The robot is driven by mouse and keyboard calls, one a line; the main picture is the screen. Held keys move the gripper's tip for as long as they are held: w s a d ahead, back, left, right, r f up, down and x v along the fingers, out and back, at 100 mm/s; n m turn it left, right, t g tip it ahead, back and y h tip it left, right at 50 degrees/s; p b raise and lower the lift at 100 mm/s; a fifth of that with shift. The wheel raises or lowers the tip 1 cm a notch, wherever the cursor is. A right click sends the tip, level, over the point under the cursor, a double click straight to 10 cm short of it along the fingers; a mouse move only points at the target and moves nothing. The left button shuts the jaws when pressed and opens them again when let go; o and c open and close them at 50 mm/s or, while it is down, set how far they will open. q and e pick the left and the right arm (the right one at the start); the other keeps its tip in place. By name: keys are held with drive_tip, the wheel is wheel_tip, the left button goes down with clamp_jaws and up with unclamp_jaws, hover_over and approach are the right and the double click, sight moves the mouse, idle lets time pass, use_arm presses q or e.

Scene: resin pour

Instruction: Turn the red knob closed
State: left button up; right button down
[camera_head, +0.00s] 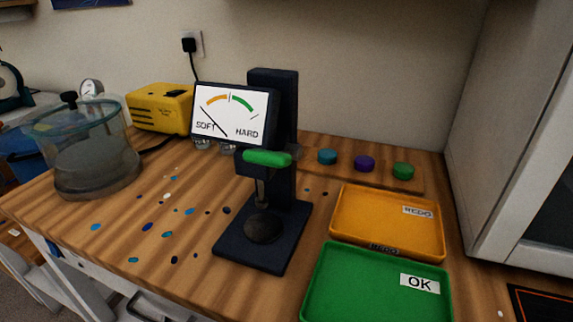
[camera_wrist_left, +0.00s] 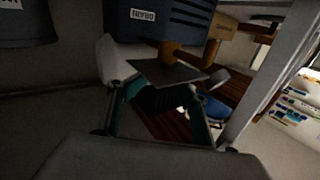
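No red knob can be made out in either view. In the head view a clear glass chamber (camera_head: 95,160) with a lid and a dark top knob (camera_head: 69,98) stands at the left of the bench. A small round gauge (camera_head: 91,87) shows behind it. Neither gripper shows in the head view. In the dark left wrist view my left gripper (camera_wrist_left: 165,82) has its two fingers spread apart, with teal strips along their inner sides. I see nothing clearly held between them. My right gripper is in neither view.
A yellow box (camera_head: 161,108) stands behind the chamber. A hardness tester (camera_head: 262,245) stands mid-bench, beside orange (camera_head: 350,212) and green (camera_head: 325,275) trays. The wrist view shows a blue labelled box (camera_wrist_left: 165,22) with brown stubs (camera_wrist_left: 211,52) close ahead of the gripper.

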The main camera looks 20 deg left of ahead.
use_arm(q)
drive_tip(key=shift+w+a, duration=0.2)
drive_tip(key=shift+a, duration=0.2)
drive_tip(key=shift+r+m+h, duration=0.2)
drive_tip(key=shift+m+h, duration=0.2)
drive_tip(key=s+d+r+m+g+h, duration=0.25)
drive_tip(key=s+d+h, duration=0.2)
drive_tip(key=d, duration=0.35)
drive_tip(key=s+d+r+m+g+h, duration=0.1)
drive_tip(key=s+d+r+m+h, duration=0.3)
drive_tip(key=d, duration=0.4)
drive_tip(key=s+d+r+m+g+h, duration=0.2)
drive_tip(key=s+d+m, duration=0.1)
drive_tip(key=s+d, duration=0.35)
drive_tip(key=shift+n, duration=0.45)
drive_tip(key=r+p, duration=0.1)
drive_tip(key=p, duration=0.3)
drive_tip(key=r+p, duration=0.2)
drive_tip(key=p, duration=0.2)
drive_tip(key=r+p, duration=0.2)
drive_tip(key=p, duration=0.2)
drive_tip(key=shift+s+d, duration=0.3)
drive_tip(key=shift+s, duration=0.05)
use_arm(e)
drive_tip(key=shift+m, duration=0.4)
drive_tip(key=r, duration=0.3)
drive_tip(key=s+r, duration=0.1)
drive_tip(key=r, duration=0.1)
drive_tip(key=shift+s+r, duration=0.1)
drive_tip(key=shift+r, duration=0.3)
